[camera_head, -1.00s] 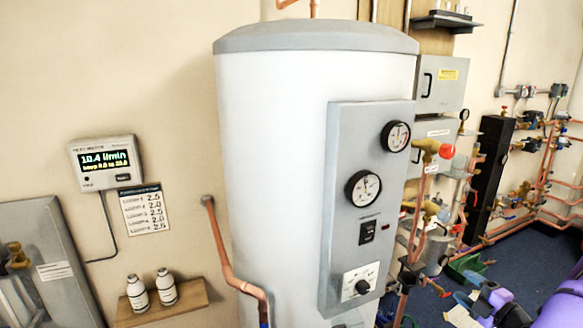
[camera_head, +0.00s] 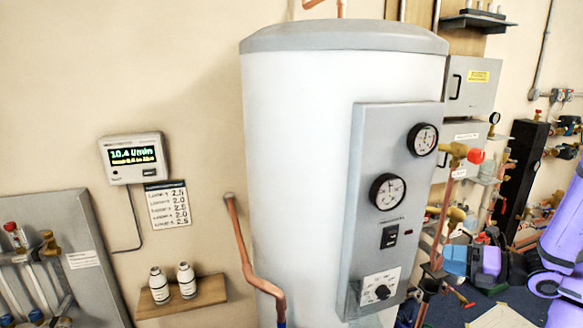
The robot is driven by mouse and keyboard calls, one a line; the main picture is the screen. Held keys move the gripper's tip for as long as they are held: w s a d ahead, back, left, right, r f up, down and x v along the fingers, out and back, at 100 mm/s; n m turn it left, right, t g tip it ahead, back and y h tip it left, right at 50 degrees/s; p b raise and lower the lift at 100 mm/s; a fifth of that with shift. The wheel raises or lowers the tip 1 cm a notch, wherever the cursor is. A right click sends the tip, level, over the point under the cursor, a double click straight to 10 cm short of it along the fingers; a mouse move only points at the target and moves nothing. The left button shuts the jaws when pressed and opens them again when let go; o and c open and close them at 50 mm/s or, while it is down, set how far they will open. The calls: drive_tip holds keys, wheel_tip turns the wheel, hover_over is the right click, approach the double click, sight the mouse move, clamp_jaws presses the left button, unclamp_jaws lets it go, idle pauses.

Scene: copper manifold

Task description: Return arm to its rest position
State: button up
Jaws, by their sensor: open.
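My purple arm (camera_head: 565,240) rises along the right edge of the head view, in front of the pipework and right of the white cylinder. My gripper (camera_head: 458,262), with dark and purple parts behind light blue ends, shows at the lower right, just beyond the cylinder's grey panel in the picture. It is open. I see nothing held in it, though it is small and its fingers are hard to make out.
The white cylinder (camera_head: 300,150) fills the middle, with a gauge panel (camera_head: 400,145) on its front. A flow display (camera_head: 134,157) hangs on the left wall above a wooden shelf (camera_head: 215,293) with two bottles. Copper pipes and red-capped valves (camera_head: 475,156) crowd the right.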

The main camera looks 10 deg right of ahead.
drive_tip(key=s+a+r+n+g+h, duration=0.2)
drive_tip(key=a+r+n+g, duration=0.35)
drive_tip(key=a+n, duration=0.4)
drive_tip(key=s+a+r+n+g+h, duration=0.1)
drive_tip(key=s+a+r+n+g, duration=0.35)
drive_tip(key=n, duration=0.75)
drive_tip(key=s+a+r+n+t+h, duration=0.2)
drive_tip(key=s+a+r+n+h, duration=0.1)
drive_tip(key=r+n, duration=0.4)
drive_tip(key=s+a+r+n+t+h, duration=0.1)
drive_tip(key=s+a+r+n+h, duration=0.2)
drive_tip(key=r+n, duration=0.3)
drive_tip(key=shift+s+r+n+t+h, duration=0.45)
drive_tip(key=shift+n+h, duration=0.45)
drive_tip(key=shift+n, duration=1.45)
drive_tip(key=shift+f, duration=0.1)
